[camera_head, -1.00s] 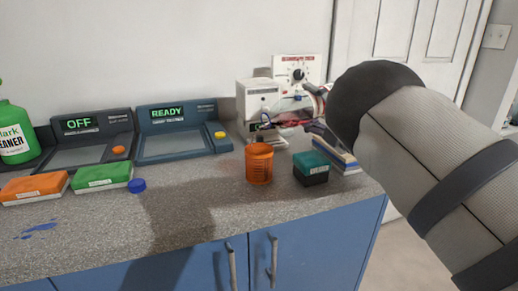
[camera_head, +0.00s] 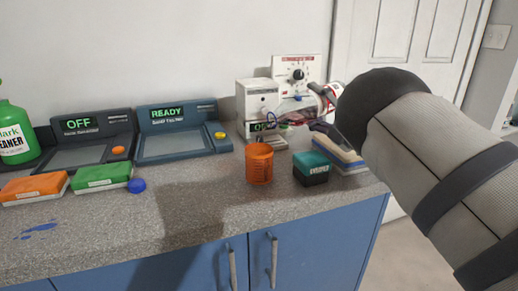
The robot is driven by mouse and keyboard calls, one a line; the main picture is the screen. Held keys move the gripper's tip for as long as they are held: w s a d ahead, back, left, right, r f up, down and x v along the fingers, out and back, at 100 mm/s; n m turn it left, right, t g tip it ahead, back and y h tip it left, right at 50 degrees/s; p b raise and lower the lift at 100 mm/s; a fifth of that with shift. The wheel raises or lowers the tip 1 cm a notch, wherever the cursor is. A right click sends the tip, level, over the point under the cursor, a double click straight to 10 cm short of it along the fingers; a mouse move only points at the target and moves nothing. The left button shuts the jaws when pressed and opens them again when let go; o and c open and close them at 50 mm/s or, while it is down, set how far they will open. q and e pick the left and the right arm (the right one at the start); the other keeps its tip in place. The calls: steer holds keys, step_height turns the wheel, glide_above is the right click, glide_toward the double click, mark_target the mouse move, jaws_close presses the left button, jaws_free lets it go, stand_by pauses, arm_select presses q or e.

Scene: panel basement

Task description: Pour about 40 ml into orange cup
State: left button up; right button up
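The orange cup (camera_head: 259,163) stands upright on the grey counter, left of the teal-topped box; its inside cannot be made out. A bottle (camera_head: 329,98) with a white and red label shows partly beside the end of my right arm, above the counter, behind and right of the cup. My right gripper (camera_head: 324,127) is mostly hidden behind my own forearm; a dark finger part shows just below the bottle, and the gripper appears to hold it. The bottle's mouth and any liquid are not clear. My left gripper is not in view.
A teal-topped box (camera_head: 312,168) stands close right of the cup. A blue cap (camera_head: 136,186) lies left on the counter (camera_head: 190,210). Devices reading OFF (camera_head: 93,136) and READY (camera_head: 178,130), a green cleaner bottle (camera_head: 15,135) and a white instrument (camera_head: 258,98) line the back.

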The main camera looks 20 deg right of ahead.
steer(key=shift+d, duration=0.5)
stand_by(0.7)
steer(key=m, duration=0.1)
steer(key=r+m+h, duration=0.1)
steer(key=m, duration=0.1)
steer(key=shift+d+r+t, duration=0.1)
steer(key=shift+d+t, duration=0.2)
steer(key=f+m+h, duration=0.1)
steer(key=m, duration=0.1)
steer(key=shift+f+m, duration=0.1)
steer(key=shift+m, duration=0.2)
steer(key=shift+a+f+m, duration=0.15)
steer(key=shift+m, duration=0.25)
steer(key=shift+a+r+m+h+p, duration=0.2)
steer(key=shift+r+m+h+p, duration=0.2)
steer(key=shift+r+m+p, duration=0.2)
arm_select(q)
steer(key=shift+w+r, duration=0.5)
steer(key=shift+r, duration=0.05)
arm_select(e)
steer(key=shift+f, duration=0.35)
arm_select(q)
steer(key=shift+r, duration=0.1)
arm_select(e)
steer(key=shift+r, duration=0.1)
